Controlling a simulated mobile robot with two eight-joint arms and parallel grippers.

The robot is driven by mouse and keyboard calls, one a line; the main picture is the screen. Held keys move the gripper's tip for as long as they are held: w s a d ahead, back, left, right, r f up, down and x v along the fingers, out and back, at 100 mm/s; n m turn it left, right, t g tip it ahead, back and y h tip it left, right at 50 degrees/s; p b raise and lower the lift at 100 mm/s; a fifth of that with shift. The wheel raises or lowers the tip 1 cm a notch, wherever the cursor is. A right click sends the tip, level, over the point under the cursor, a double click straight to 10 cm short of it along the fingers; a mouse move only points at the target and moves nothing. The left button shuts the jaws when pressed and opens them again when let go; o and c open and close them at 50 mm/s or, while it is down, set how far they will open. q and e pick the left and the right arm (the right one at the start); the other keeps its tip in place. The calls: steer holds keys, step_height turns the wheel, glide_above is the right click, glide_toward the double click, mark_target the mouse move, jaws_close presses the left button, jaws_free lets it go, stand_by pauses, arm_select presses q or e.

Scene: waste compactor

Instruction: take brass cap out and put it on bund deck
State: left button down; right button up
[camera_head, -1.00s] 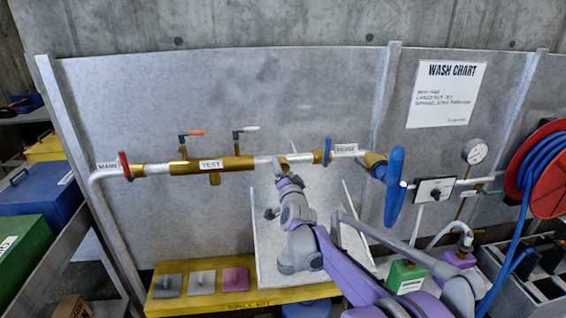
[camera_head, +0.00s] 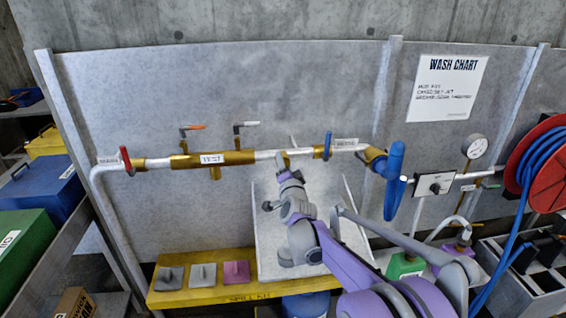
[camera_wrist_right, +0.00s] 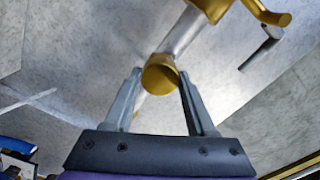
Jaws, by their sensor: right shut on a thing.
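My right gripper (camera_head: 283,163) is at the grey pipe (camera_head: 264,154), just right of its brass TEST section. In the right wrist view, its two fingers (camera_wrist_right: 159,80) stand on either side of a round brass cap (camera_wrist_right: 160,76) and are shut on it. The cap lines up with the end of a grey pipe; I cannot tell whether it is still seated there. In the head view the cap is hidden by my gripper. A yellow deck (camera_head: 215,293), probably the bund deck, lies low in front of the wall. My left gripper is not in view.
Three small plates, dark grey, light grey and pink (camera_head: 236,272), sit on the deck's left part. A leaning pale panel (camera_head: 330,215) stands behind my right arm.

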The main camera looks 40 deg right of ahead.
jaws_close()
arm_select(q)
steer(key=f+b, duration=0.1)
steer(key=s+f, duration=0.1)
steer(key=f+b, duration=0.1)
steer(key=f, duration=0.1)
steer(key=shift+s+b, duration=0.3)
steer(key=shift+b, duration=0.05)
arm_select(e)
steer(key=n, duration=0.5)
arm_select(q)
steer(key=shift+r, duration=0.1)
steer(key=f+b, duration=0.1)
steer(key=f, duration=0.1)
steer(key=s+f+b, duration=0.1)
steer(key=b, duration=0.1)
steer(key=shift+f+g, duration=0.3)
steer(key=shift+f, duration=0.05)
arm_select(e)
steer(key=n, duration=0.5)
